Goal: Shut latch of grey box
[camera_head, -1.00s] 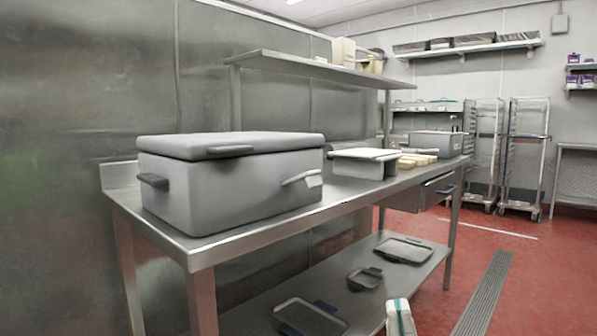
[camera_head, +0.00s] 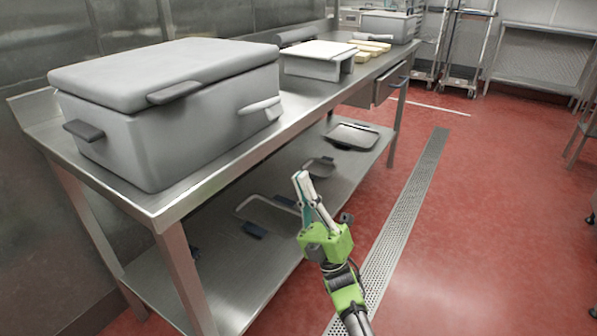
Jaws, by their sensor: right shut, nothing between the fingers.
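The large grey box (camera_head: 175,135) stands on the steel table at the left, with its lid (camera_head: 165,72) down on it. A dark grey latch (camera_head: 173,91) juts out from the lid's front edge. A dark handle (camera_head: 83,130) is on the left side and a pale handle (camera_head: 260,106) on the right. My right gripper (camera_head: 302,182) is shut and empty, pointing up, to the right of and lower than the box, apart from it. It covers part of the lower shelf. My left gripper is not in view.
The steel table (camera_head: 215,170) has a lower shelf (camera_head: 205,260) with several trays. A white board on a stand (camera_head: 318,55), pale blocks (camera_head: 372,47) and a smaller grey box (camera_head: 390,25) are farther along. The red floor (camera_head: 470,230) at right is clear.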

